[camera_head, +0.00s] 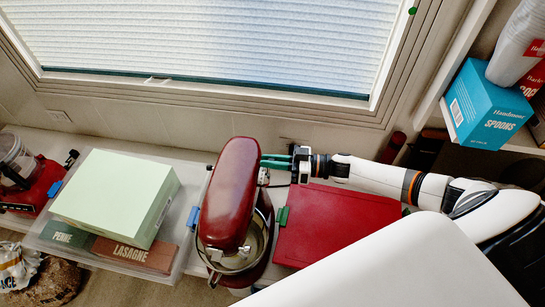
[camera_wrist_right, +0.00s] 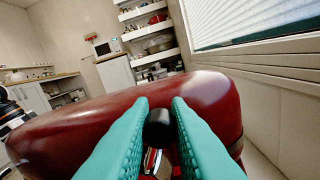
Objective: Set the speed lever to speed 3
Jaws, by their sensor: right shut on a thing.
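A dark red stand mixer (camera_head: 232,195) stands on the counter in the middle of the head view, with a metal bowl (camera_head: 262,243) under its head. In the right wrist view the mixer's red body (camera_wrist_right: 80,125) fills the middle. My right gripper (camera_head: 264,160) reaches the mixer's side from the right. In the right wrist view its green fingers (camera_wrist_right: 159,112) are shut around the black knob of the speed lever (camera_wrist_right: 158,128). The speed marks cannot be seen, so the lever's setting cannot be told. My left gripper is not in view.
A pale green box (camera_head: 115,195) and a lasagne box (camera_head: 133,254) sit left of the mixer. A red lidded box (camera_head: 335,225) lies on the right, below my right arm. A blue spoons box (camera_head: 487,105) is on the right shelf. The window (camera_head: 210,40) is behind the counter.

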